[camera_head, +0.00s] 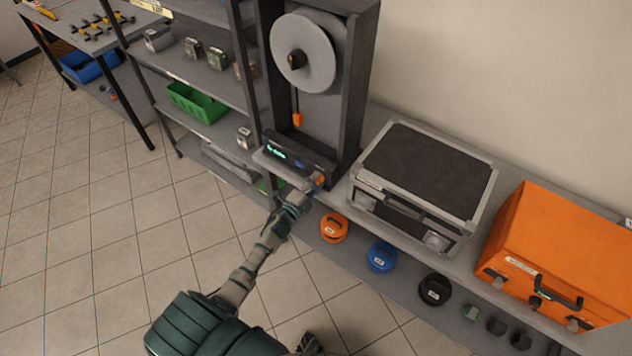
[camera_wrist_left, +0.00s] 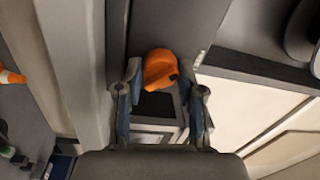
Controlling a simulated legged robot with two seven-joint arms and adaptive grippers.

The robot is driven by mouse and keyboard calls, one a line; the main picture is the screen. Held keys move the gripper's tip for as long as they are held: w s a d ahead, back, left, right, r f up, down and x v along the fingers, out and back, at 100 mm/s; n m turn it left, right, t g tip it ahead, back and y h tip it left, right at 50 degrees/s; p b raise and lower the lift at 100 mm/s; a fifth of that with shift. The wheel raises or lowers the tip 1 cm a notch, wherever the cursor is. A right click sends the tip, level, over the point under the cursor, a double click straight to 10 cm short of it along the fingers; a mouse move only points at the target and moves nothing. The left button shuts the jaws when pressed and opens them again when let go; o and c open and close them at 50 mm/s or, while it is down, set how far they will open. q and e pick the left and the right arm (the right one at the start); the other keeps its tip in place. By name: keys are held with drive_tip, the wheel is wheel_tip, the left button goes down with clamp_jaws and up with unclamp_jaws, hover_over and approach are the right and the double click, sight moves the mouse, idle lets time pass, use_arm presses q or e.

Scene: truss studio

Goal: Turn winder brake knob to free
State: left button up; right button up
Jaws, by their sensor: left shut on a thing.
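The winder (camera_head: 365,60) is a dark upright frame with a large pale disc (camera_head: 303,54) and a low base with a lit display (camera_head: 278,148). The orange brake knob (camera_head: 321,180) is on the front right of that base, partly hidden by my left gripper (camera_head: 317,184). In the left wrist view the knob (camera_wrist_left: 159,69) sits between the fingertips of my left gripper (camera_wrist_left: 161,72), which is shut on it. The knob's markings cannot be read. My right gripper is not seen.
A grey case (camera_head: 420,170) and an orange case (camera_head: 560,260) stand on the bench to the right. Orange, blue and black round weights sit on the shelf below. Metal shelving with a green bin (camera_head: 195,103) is at left. The tiled floor at left is open.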

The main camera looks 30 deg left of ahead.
use_arm(q)
drive_tip(key=shift+a+f, duration=0.1)
drive_tip(key=shift+a, duration=0.1)
drive_tip(key=o, duration=1.1)
drive_tip(key=shift+f, duration=0.1)
drive_tip(key=shift+o, duration=0.2)
drive_tip(key=s, duration=0.8)
drive_tip(key=shift+a+f, duration=0.35)
drive_tip(key=shift+a, duration=0.1)
drive_tip(key=shift+f, duration=0.1)
